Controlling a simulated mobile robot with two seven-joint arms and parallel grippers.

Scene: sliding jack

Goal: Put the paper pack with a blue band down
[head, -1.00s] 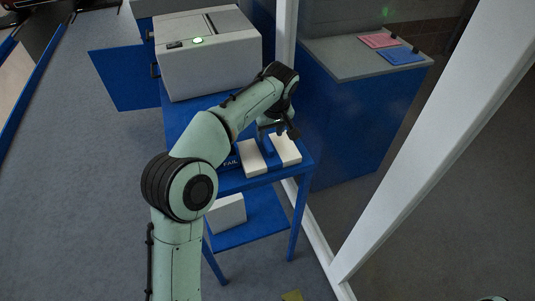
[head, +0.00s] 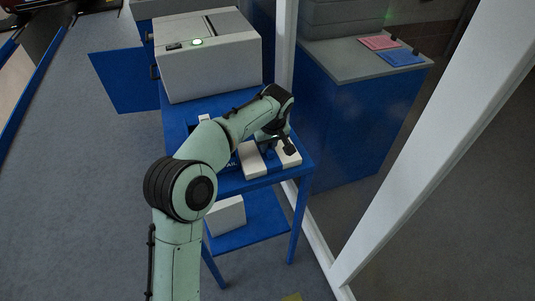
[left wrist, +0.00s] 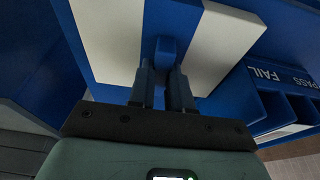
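The white paper pack with a blue band (head: 253,162) is at the front right of the blue table's top. It shows as two white parts either side of the band. In the left wrist view, the pack (left wrist: 108,38) has a wide blue band and a small blue tab in the middle. My left gripper (left wrist: 164,75) is over the band, with its fingers close on both sides of the tab. It also shows in the head view (head: 273,143), pointing down at the pack. Whether the pack's underside touches the tabletop is hidden. My right gripper is not in view.
A grey box-shaped machine (head: 210,60) with a green light stands behind. Blue trays marked FAIL and PASS (left wrist: 285,95) are beside the pack. A white block (head: 226,215) lies on the lower shelf. A white post (head: 430,150) and a counter (head: 350,55) are at the right.

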